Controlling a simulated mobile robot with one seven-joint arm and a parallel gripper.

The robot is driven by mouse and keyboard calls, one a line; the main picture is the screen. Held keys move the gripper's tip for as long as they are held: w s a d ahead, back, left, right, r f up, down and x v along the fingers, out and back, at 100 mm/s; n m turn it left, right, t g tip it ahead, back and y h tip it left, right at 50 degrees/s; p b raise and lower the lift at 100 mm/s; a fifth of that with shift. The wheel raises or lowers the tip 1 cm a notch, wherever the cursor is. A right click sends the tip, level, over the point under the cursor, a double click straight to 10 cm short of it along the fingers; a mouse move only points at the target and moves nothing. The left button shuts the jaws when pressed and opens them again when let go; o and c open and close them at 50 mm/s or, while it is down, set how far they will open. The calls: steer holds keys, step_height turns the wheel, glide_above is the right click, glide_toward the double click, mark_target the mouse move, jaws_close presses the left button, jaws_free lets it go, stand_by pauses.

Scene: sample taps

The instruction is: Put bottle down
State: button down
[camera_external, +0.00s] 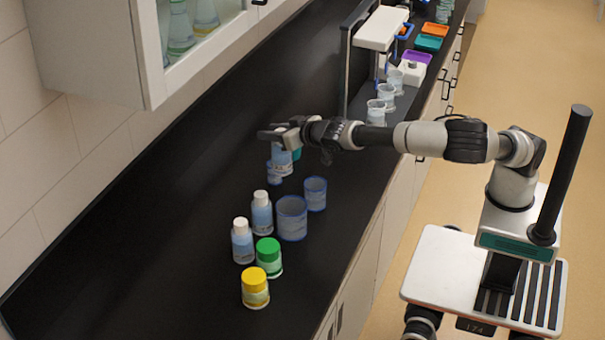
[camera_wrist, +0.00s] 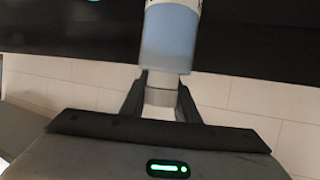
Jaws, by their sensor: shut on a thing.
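My gripper (camera_external: 282,134) reaches out over the black counter from the right. It is shut on the top of a bottle (camera_external: 282,160) with blue contents, which hangs roughly upright below the fingers. In the wrist view the bottle (camera_wrist: 168,40) stands out from between the two fingers (camera_wrist: 162,97), its narrow pale end between them. I cannot tell whether the bottle's base touches the counter (camera_external: 200,200).
A small blue-rimmed beaker (camera_external: 273,174) is close beside the held bottle, with a teal item (camera_external: 297,153) behind it. Nearer are two beakers, two white-capped bottles (camera_external: 262,213), a green-lidded jar (camera_external: 268,258) and a yellow-lidded jar (camera_external: 255,288). The counter's left side is clear.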

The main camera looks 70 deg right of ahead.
step_height(320, 180, down, 14)
steer(key=w+d+p, duration=0.1)
steer(key=shift+w+d+f+m+h, duration=0.2)
steer(key=shift+w+m+h, duration=0.1)
steer(key=shift+w+m, duration=0.1)
stand_by(0.3)
steer(key=shift+f+b, duration=0.15)
steer(key=shift+b, duration=0.15)
steer(key=c, duration=1.4)
jaws_free()
steer(key=shift+s, duration=0.1)
steer(key=shift+o, duration=0.2)
